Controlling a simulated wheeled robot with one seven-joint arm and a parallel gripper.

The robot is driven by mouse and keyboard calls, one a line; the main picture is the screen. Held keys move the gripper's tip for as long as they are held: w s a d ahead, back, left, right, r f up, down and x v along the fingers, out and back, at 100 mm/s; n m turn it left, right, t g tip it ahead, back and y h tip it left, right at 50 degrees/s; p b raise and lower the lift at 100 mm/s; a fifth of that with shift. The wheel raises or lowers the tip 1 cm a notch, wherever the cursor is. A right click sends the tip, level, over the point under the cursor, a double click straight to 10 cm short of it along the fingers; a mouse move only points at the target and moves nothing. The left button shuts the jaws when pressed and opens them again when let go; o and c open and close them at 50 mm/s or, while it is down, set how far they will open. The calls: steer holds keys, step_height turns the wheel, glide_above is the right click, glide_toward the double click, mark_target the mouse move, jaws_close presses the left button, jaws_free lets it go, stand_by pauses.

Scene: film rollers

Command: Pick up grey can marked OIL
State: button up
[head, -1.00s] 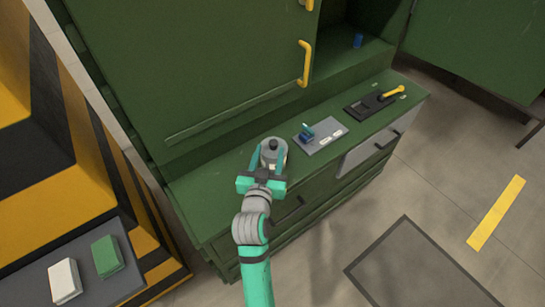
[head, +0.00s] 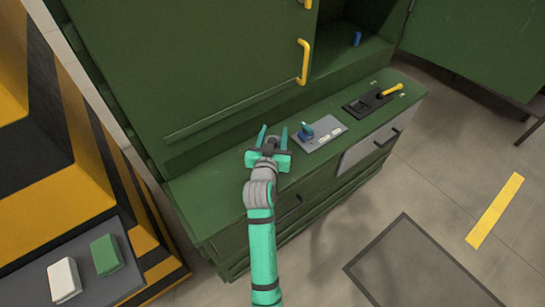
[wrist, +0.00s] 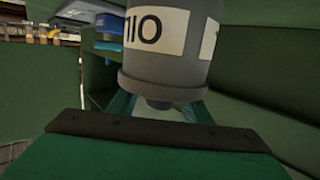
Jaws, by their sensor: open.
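The grey can marked OIL (wrist: 170,60) fills the upper middle of the wrist view. Its white label appears upside down, and its dark cap points toward my gripper. My gripper (head: 273,134) is open above the green counter, with its teal fingertips spread. The fingers show partly beside the cap end in the wrist view, and I cannot tell whether they touch the can. In the head view my gripper hides most or all of the can.
A grey panel with a blue knob (head: 306,131) lies close to the right of my gripper on the counter (head: 220,190). Farther right is a black plate with a yellow handle (head: 390,91). The cabinet with a yellow handle (head: 304,62) rises behind. The counter's left part looks clear.

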jaws_close()
steer(key=shift+r, duration=0.15)
